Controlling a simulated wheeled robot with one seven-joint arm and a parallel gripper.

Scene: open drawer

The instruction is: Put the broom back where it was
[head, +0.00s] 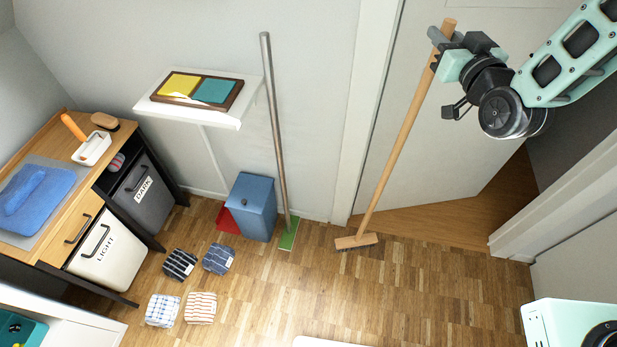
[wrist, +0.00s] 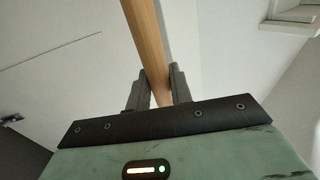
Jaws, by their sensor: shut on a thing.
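The broom (head: 402,137) has a long light-wood handle and a wooden head with dark bristles. It leans, with its top to the right, in front of the door. Its head (head: 356,241) is at floor level near the door frame; I cannot tell whether it touches the floor. My gripper (head: 441,45) is shut on the handle near its top. In the wrist view, the two grey fingers of my gripper (wrist: 157,88) press the wooden handle (wrist: 146,40) from both sides.
A grey pole with a green foot (head: 289,233) leans on the wall beside a blue bin (head: 252,207). A white shelf (head: 232,114) holds a yellow-and-teal tray. Several folded cloths (head: 219,258) lie on the floor. A desk with laundry bins (head: 102,252) stands left. Floor is clear right of centre.

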